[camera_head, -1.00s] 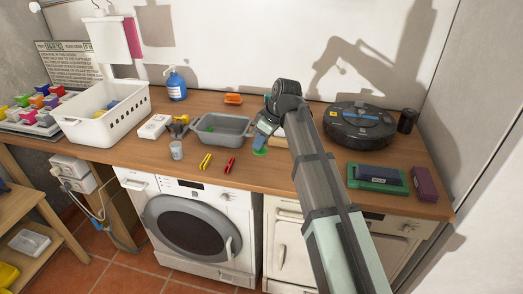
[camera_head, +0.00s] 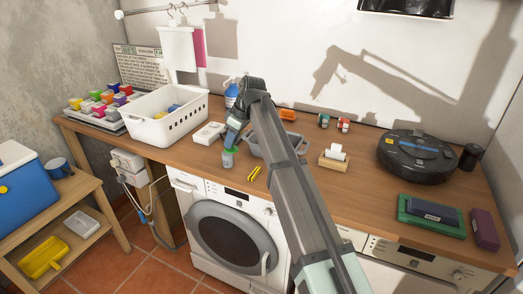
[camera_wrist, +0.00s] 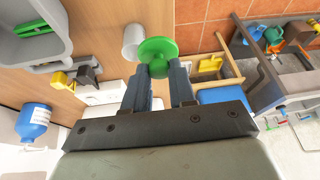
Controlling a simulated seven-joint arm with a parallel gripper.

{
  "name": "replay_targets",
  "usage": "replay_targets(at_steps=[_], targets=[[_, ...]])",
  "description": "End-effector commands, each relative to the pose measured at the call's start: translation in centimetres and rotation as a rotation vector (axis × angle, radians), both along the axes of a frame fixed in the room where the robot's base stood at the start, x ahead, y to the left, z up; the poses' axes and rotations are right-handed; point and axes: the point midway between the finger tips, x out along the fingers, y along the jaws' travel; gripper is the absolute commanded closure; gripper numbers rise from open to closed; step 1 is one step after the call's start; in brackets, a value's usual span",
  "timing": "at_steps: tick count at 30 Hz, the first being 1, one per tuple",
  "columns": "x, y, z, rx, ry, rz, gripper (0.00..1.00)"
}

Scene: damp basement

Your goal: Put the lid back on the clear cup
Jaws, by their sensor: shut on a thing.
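The green lid (camera_wrist: 158,48) is a round disc with a knob, held by the knob in my gripper (camera_wrist: 166,72). In the head view my gripper (camera_head: 233,138) points down, with the lid (camera_head: 230,150) just below its fingertips. The clear cup (camera_head: 228,160) stands on the worktop right under the lid in that view. In the wrist view the cup (camera_wrist: 131,40) shows beside the lid, partly behind it. The lid's edge overlaps the cup in the picture; I cannot tell whether they touch.
A grey tub (camera_head: 257,150) stands right of the cup, partly behind my arm. A yellow clip (camera_head: 254,174) lies near the front edge. A white box (camera_head: 209,133) and a white basket (camera_head: 168,125) are to the left. A robot vacuum (camera_head: 418,160) sits at right.

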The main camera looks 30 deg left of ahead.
Motion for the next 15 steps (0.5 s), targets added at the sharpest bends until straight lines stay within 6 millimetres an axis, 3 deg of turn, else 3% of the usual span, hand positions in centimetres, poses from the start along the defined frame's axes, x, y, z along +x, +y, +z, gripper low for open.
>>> replay_targets(at_steps=[1,6,15], targets=[[1.5,2.1,0.5,0.001,0.001,0.019,1.00],[4.0,4.5,1.4,0.006,-0.005,0.074,1.00],[4.0,4.7,1.5,0.017,-0.032,0.180,1.00]])
